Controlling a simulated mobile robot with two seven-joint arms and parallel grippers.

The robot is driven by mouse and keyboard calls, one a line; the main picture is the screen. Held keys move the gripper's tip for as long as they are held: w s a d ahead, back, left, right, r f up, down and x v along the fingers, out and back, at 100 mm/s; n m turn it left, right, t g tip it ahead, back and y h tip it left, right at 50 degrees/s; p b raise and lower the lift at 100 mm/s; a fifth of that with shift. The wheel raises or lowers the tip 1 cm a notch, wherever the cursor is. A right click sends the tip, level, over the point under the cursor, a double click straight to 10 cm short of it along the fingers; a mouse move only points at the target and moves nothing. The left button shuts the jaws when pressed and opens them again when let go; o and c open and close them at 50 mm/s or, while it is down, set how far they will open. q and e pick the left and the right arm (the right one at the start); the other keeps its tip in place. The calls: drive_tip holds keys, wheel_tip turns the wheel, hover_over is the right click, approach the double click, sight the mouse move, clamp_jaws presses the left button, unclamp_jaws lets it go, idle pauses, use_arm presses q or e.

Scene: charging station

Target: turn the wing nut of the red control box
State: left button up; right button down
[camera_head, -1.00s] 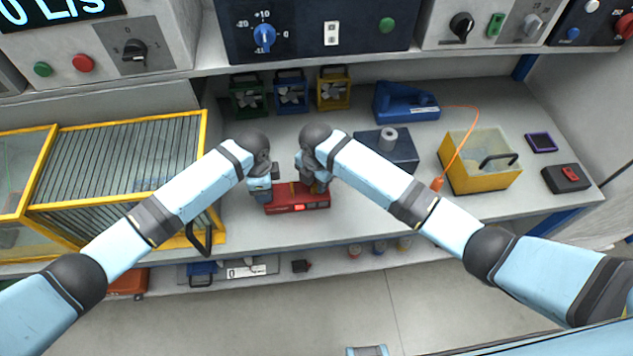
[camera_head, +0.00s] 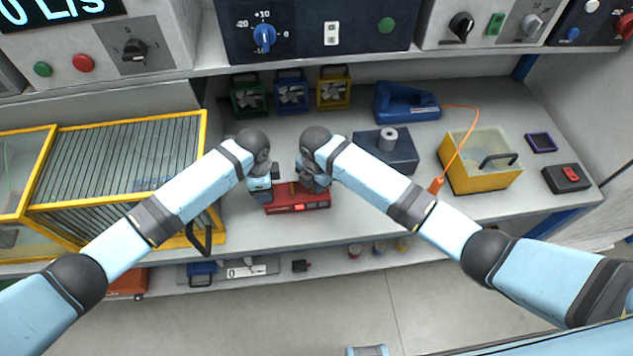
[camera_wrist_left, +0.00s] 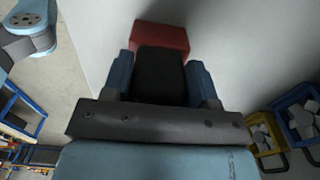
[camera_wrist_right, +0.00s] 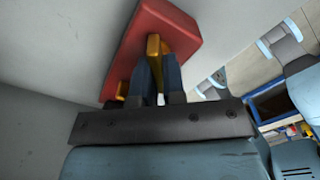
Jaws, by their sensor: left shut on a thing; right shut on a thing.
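The red control box (camera_head: 297,207) sits on the workbench between my two grippers; it shows beyond the fingers in the left wrist view (camera_wrist_left: 163,36) and the right wrist view (camera_wrist_right: 160,22). My left gripper (camera_head: 268,184) is shut on a black block (camera_wrist_left: 160,75) at the box's left end. My right gripper (camera_head: 310,184) is shut on the yellow wing nut (camera_wrist_right: 154,46) on the box. The fingers hide part of the nut. Another yellow part (camera_wrist_right: 122,90) shows beside them.
A yellow-framed ribbed case (camera_head: 130,150) stands to the left. Behind are several small fans (camera_head: 291,95). To the right are a dark blue box with a grey cylinder (camera_head: 400,155) and a yellow bin (camera_head: 475,175). The bench front right of the red box is clear.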

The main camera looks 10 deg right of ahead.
drive_tip(key=m, duration=0.4)
drive_tip(key=shift+w, duration=0.1)
drive_tip(key=shift+m, duration=1.6)
drive_tip(key=shift+w, duration=0.1)
drive_tip(key=c, duration=1.2)
unclamp_jaws()
wheel_tip(320, 180, up, 12)
